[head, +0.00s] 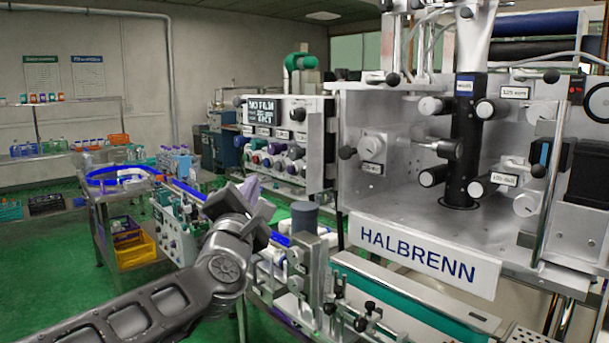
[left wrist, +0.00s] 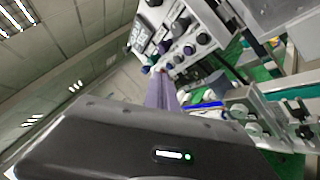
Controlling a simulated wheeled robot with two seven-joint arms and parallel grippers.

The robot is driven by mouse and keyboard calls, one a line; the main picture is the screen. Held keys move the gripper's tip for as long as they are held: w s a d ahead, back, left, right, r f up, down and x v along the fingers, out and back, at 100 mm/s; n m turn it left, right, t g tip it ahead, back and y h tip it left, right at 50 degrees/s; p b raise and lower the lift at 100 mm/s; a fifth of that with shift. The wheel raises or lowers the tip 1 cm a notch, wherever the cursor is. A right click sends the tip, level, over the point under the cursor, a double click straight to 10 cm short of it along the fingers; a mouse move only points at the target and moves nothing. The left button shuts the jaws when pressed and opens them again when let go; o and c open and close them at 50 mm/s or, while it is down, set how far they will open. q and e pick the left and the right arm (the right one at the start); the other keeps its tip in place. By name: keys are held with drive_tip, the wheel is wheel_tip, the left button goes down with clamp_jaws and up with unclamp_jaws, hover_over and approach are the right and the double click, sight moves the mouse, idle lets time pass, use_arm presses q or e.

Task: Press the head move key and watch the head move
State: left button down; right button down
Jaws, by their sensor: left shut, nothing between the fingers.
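A control panel (head: 328,130) with a small dark display (head: 263,112) reading "NO FILM" is on the left of the sleeve machine. Below the display are rows of small keys and coloured round knobs (head: 285,152). I cannot tell which is the head move key. The panel's knobs also show tilted in the left wrist view (left wrist: 190,48). The machine's black upright column (head: 466,140) stands in the open metal housing. My left gripper (head: 251,187), with pale purple fingers, is shut and empty, below and left of the panel. Its fingers also show in the left wrist view (left wrist: 160,90), pointing towards the panel, apart from it.
A conveyor line with a grey cylinder (head: 304,217) and metal clamps runs below the panel. A white HALBRENN sign (head: 420,254) fronts the machine. A metal cart with a yellow bin (head: 136,251) stands at left. Green floor (head: 50,270) is open at far left.

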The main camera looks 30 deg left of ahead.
use_arm(q)
drive_tip(key=shift+w+d, duration=0.1)
drive_tip(key=shift+d, duration=0.1)
drive_tip(key=w+d+p, duration=0.2)
drive_tip(key=w, duration=0.6)
drive_tip(key=shift+w+d, duration=0.2)
drive_tip(key=shift+d, duration=0.1)
drive_tip(key=shift+w, duration=0.2)
idle(1.9)
